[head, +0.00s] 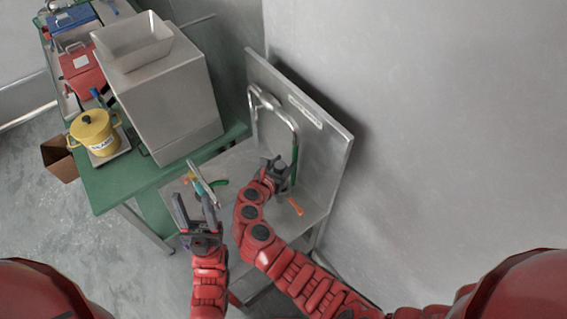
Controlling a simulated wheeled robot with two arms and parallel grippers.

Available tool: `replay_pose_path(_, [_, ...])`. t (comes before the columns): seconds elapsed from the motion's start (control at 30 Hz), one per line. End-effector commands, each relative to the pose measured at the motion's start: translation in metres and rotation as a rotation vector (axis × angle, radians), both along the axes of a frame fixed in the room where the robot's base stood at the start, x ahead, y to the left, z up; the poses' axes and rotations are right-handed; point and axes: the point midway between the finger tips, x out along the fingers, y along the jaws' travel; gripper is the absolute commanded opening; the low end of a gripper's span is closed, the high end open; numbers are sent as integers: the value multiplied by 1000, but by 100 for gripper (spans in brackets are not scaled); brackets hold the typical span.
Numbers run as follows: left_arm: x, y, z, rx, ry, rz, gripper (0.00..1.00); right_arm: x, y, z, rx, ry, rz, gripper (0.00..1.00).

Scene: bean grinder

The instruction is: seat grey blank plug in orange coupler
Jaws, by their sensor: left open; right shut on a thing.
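My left gripper (194,205) is open, with its fingers spread and nothing seen between them, at the left front of the metal bench. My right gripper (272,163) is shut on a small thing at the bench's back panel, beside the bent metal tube. That thing is too small and too covered by the fingers to identify. A small orange piece (295,206) lies to the right of my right gripper, near the foot of the panel; I cannot tell whether it is the coupler. I cannot pick out the grey blank plug.
The bent metal tube (262,97) stands against the upright panel (325,135). A large steel box (175,105) with a hopper sits on the green table (112,190), with a yellow pot (93,130) beside it. A shiny bar (199,178) rises behind my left gripper.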

Motion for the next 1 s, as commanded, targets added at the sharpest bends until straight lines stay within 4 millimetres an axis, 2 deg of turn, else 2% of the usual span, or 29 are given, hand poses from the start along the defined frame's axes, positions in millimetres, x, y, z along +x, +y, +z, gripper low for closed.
replay_pose_path(1.0, [0,0,12,0,0,0,50,1,1,3,1,-3,1,0])
